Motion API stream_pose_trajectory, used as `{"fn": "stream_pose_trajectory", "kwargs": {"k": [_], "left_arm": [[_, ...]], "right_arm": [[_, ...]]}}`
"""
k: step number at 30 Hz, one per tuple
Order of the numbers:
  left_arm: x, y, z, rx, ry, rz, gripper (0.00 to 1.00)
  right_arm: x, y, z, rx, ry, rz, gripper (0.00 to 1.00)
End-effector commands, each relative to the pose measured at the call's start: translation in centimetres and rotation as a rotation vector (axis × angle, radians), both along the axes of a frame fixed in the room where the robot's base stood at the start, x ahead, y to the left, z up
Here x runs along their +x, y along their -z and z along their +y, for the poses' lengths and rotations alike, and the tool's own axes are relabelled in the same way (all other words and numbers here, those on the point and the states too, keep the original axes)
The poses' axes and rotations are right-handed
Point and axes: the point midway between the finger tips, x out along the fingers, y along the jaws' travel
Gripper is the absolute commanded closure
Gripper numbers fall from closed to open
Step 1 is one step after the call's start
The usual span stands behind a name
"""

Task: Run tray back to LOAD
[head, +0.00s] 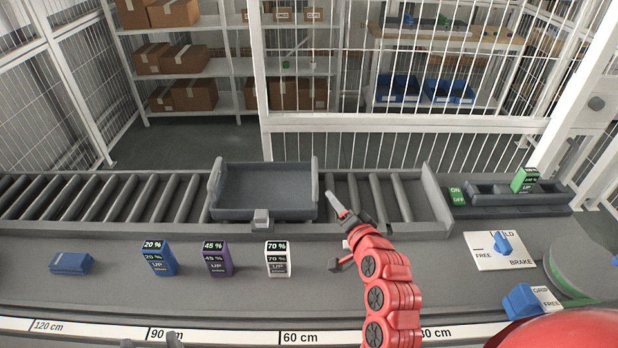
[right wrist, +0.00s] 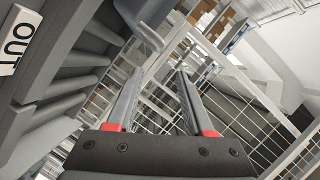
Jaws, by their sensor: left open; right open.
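A dark grey tray (head: 265,212) with raised end walls sits on the roller conveyor (head: 120,200); it looks empty. Only the tips of my left gripper (head: 150,343) show at the bottom edge, apart and empty.
Blue, purple and white UP blocks (head: 158,258) stand on the front deck; another blue block (head: 70,263) lies left. A green block (head: 524,180) sits in a holder at right. A blue lever (head: 502,244) stands on a marked plate. Mesh fencing (head: 400,145) runs behind.

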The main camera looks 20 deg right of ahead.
Motion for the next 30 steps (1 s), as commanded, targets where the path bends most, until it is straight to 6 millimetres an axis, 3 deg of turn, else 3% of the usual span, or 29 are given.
{"fn": "stream_pose_trajectory", "kwargs": {"k": [1, 9, 11, 21, 30], "left_arm": [[0.0, 1.3, 0.0, 0.0, 0.0, 0.0, 0.35], [0.0, 6.3, 0.0, 0.0, 0.0, 0.0, 0.35], [0.0, 5.6, 0.0, 0.0, 0.0, 0.001, 0.35], [0.0, 6.3, 0.0, 0.0, 0.0, 0.0, 0.35], [0.0, 6.9, 0.0, 0.0, 0.0, 0.0, 0.35]], "right_arm": [[0.4, 0.6, 0.0, -0.003, -0.002, -0.005, 0.48], [2.8, 1.4, 0.2, 0.0, 0.0, -0.005, 0.48], [4.3, 1.0, 0.2, 0.0, 0.001, -0.003, 0.48], [11.1, 2.5, 0.4, -0.001, 0.001, -0.001, 0.48], [15.5, 3.5, 0.6, 0.0, 0.0, 0.0, 0.48]]}}
